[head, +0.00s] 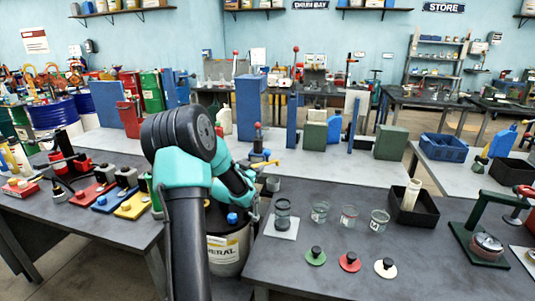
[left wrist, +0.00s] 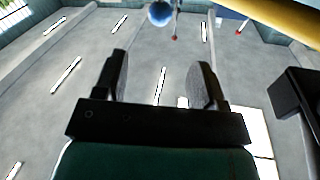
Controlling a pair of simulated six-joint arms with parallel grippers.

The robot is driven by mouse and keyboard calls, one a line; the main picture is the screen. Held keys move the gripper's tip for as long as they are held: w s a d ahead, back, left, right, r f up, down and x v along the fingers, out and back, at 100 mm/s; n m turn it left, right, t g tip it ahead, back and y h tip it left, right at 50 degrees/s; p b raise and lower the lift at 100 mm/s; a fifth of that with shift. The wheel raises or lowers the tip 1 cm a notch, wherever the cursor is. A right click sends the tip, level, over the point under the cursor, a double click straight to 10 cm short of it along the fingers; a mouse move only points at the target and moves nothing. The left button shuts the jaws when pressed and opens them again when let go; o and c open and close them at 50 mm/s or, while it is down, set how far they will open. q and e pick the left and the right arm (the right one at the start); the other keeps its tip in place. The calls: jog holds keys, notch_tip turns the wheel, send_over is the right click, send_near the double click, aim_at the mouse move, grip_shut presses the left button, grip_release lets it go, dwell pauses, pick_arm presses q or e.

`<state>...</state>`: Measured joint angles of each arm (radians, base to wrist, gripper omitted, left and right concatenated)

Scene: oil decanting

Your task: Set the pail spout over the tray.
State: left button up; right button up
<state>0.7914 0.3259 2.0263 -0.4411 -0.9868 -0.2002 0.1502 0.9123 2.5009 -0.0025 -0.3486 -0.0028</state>
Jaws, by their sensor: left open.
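A pale pail (head: 228,252) with a label ending in "ERAL" stands low in the gap between the front benches, partly behind my left arm. A blue cap (head: 232,218) shows at its top; I cannot make out a spout. A black open tray (head: 426,216) sits on the right bench with a pale cylinder in it. My left arm crosses in front of the pail, and its fingers cannot be made out in the head view. In the left wrist view my left gripper (left wrist: 162,68) is open and empty, facing the ceiling. My right gripper is not in view.
A glass jar (head: 282,213) stands on a white plate on the right bench. Several small beakers (head: 349,216) and knobbed discs (head: 350,262) are close by. A green press (head: 482,240) stands at the far right. Coloured blocks (head: 133,205) crowd the left bench.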

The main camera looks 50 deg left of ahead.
aim_at(266, 154)
pick_arm(q)
jog(key=x, duration=1.3)
jog(key=shift+w+a, duration=0.1)
jog(key=shift+w, duration=0.15)
grip_shut()
